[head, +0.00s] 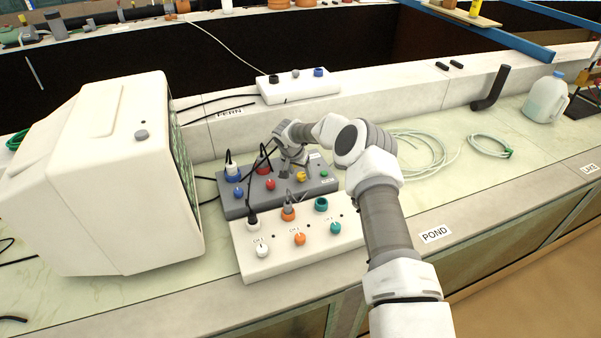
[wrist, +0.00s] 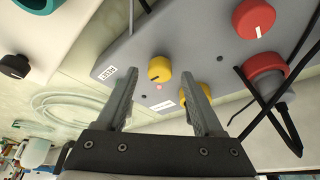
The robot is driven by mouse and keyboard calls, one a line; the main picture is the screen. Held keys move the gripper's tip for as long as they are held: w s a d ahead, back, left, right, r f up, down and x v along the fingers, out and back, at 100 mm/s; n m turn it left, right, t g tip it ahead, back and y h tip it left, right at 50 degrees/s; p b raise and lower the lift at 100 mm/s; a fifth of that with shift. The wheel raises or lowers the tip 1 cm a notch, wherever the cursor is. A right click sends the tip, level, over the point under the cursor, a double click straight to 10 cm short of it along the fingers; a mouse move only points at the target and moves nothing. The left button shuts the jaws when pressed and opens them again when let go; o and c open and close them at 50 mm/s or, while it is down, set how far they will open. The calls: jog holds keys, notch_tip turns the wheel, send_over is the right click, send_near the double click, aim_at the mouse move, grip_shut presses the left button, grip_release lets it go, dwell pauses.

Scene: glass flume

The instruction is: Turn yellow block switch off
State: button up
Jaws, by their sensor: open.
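A grey control box (head: 318,185) carries a row of knobs. Its yellow knob (head: 302,176), a round switch with a dark pointer line, is at the right of the row. In the wrist view the yellow knob (wrist: 160,68) shows between the tips of my gripper (wrist: 160,76). My gripper is open, with one finger on each side of the knob; I cannot tell whether either finger touches it. A small pinkish light shows beside the knob. A second yellow part (wrist: 203,89), probably a socket, is partly hidden by the right finger.
A red knob (head: 270,184) and a blue knob (head: 238,192) sit left on the grey box. A white box (head: 270,262) with more knobs stands in front. Black cables (wrist: 262,100) run close to my right finger. A white monitor (head: 95,190) stands left.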

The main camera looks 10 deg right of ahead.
jog(key=shift+w+d+f, duration=0.1)
jog(key=shift+w+f, duration=0.05)
jog(key=shift+f, duration=0.3)
grip_shut()
